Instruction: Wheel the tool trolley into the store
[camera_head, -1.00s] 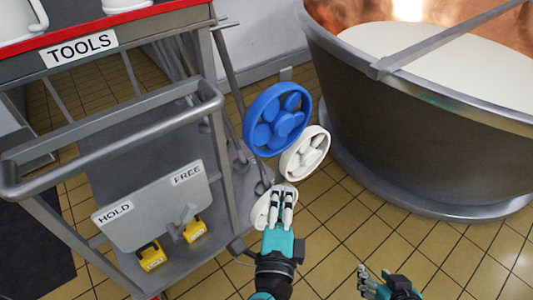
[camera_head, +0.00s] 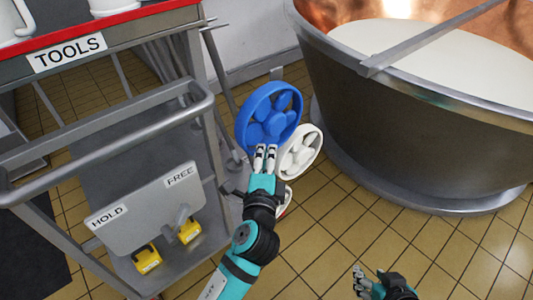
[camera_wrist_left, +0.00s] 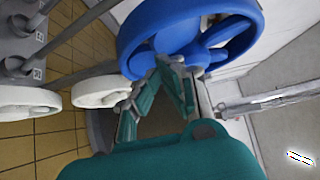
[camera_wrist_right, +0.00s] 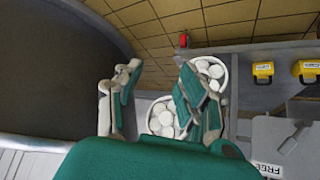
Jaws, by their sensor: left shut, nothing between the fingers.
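The tool trolley stands at the left of the head view, with a grey push handle (camera_head: 110,140) and a red-edged top marked TOOLS (camera_head: 66,52). On its lower part a grey plate (camera_head: 140,215) reads HOLD and FREE and carries a small lever (camera_head: 182,215). My left gripper (camera_head: 265,152) is shut and empty, its fingertips at the lower rim of a blue spoked wheel (camera_head: 268,115). In the left wrist view this wheel (camera_wrist_left: 190,35) is just beyond the fingers; contact is unclear. My right gripper (camera_head: 372,280) is open and empty, low in front.
A white wheel (camera_head: 299,152) sits beside the blue one; another is partly hidden behind my left gripper. A large copper-lined vat (camera_head: 400,130) stands at the right.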

